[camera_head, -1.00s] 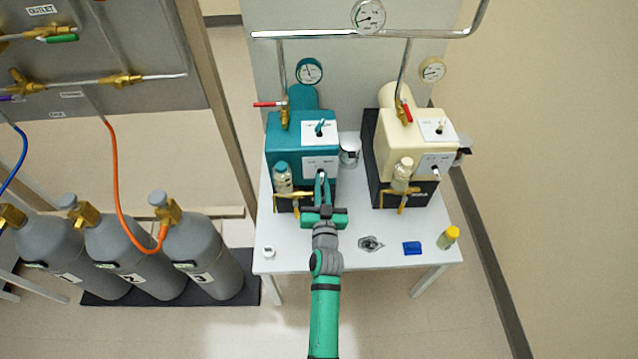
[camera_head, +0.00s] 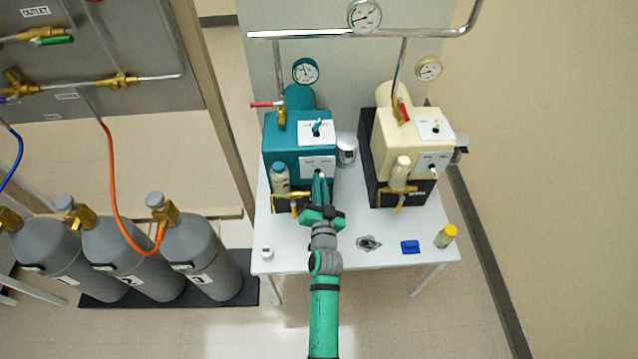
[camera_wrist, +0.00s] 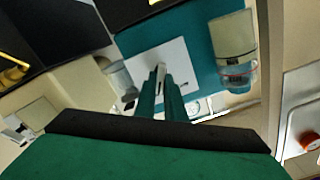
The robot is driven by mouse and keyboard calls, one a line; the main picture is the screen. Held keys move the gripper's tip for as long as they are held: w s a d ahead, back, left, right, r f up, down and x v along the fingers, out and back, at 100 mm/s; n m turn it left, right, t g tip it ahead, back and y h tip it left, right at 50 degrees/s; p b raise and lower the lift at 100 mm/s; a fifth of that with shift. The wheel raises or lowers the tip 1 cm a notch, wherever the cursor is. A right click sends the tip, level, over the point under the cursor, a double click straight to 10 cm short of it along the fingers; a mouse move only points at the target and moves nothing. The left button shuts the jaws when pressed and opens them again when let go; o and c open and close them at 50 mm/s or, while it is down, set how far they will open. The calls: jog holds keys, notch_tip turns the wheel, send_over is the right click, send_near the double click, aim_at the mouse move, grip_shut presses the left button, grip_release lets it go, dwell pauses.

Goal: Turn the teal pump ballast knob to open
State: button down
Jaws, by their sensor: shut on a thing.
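The teal pump (camera_head: 284,152) stands on the left of the white table in the head view. Its body also shows in the wrist view (camera_wrist: 200,42). It has a white upper plate with a teal lever (camera_head: 317,127), and a white front plate (camera_head: 312,165) with a knob. My gripper (camera_head: 320,178) reaches the front plate from below, and its fingers are shut on this knob (camera_wrist: 161,72). The knob's pale end shows between the fingertips in the wrist view. The plate lettering is too small to read, so the knob's setting cannot be told.
A sight bottle (camera_head: 280,178) and brass fitting sit just left of my gripper. A cream pump (camera_head: 412,145) stands to the right. A blue block (camera_head: 410,247) and a yellow-capped vial (camera_head: 446,236) lie at the table's front right. Grey cylinders (camera_head: 205,255) stand at left.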

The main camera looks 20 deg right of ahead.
jog(key=c, duration=1.8)
grip_release()
jog(key=shift+w, duration=0.1)
jog(key=shift+c, duration=0.2)
jog(key=v, duration=1.1)
jog(key=shift+a, duration=0.35)
jog(key=shift+w, duration=0.15)
